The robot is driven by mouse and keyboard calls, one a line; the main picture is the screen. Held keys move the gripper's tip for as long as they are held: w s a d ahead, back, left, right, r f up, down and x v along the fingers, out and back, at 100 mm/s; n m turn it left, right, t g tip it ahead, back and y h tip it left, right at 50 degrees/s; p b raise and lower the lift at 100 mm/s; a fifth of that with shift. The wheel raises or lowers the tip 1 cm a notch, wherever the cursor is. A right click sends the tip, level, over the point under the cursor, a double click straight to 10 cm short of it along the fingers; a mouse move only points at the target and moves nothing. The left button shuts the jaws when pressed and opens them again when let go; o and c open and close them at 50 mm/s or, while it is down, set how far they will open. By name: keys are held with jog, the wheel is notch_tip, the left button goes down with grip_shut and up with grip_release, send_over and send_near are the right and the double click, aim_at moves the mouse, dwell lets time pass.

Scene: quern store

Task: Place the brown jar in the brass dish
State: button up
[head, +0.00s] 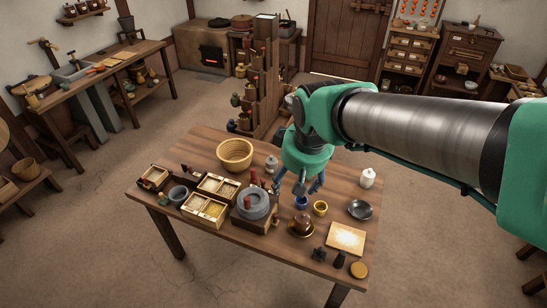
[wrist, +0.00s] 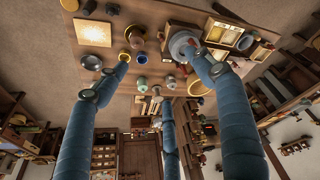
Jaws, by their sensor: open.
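The brown jar (head: 301,219) stands upright on the brass dish (head: 293,233), near the front middle of the table. The jar also shows in the wrist view (wrist: 137,38), where the dish is hard to make out. My gripper (head: 299,189) is open and empty, its blue fingers pointing down behind the jar, apart from it. A small blue cup (head: 301,203) is just below the fingertips in the head view. The spread fingers also show in the wrist view (wrist: 160,72).
A yellow cup (head: 320,208) stands right of the jar, with a dark bowl (head: 360,209) farther right. A pale square board (head: 346,238) lies in front. A grey quern (head: 252,204) and compartment boxes (head: 205,208) stand left. A wicker basket (head: 235,155) is behind.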

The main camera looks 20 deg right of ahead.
jog(key=s+a+r+m+t, duration=0.1)
jog(key=s+a+r, duration=0.1)
jog(key=s, duration=0.3)
jog(key=s+a+r+m, duration=0.1)
jog(key=s+a+r, duration=0.1)
jog(key=s+r, duration=0.2)
jog(key=shift+s+t, duration=0.4)
jog(key=shift+s, duration=0.5)
jog(key=shift+o, duration=0.5)
jog(key=shift+r, duration=0.1)
